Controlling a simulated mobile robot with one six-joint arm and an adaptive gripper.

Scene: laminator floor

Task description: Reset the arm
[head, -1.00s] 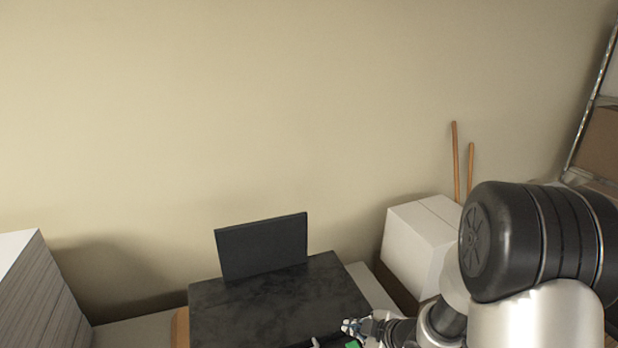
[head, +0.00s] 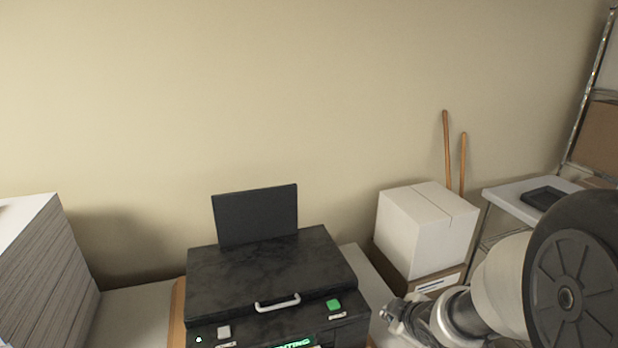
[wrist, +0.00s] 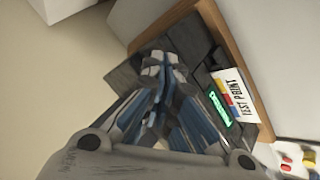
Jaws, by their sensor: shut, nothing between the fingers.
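My gripper (head: 392,314) is at the end of my arm on the right of the head view, just right of the black machine and apart from it in that picture. In the wrist view its fingers (wrist: 162,66) run up the middle, shut and empty. The black machine (head: 235,275) has an upright dark panel (head: 255,214), a light handle (head: 277,303), a green button (head: 333,305), a grey button (head: 224,332) and a lit green display (head: 290,343). The wrist view shows the display (wrist: 220,108) tilted, beside a sheet reading "TEST PRINT" (wrist: 232,92).
A white box (head: 425,225) stands on a brown one right of the machine. Behind are two wooden sticks (head: 446,150). A small table (head: 505,198) with a dark tray (head: 543,198) and a metal ladder (head: 588,90) are at right. Stacked sheets (head: 45,270) stand at left.

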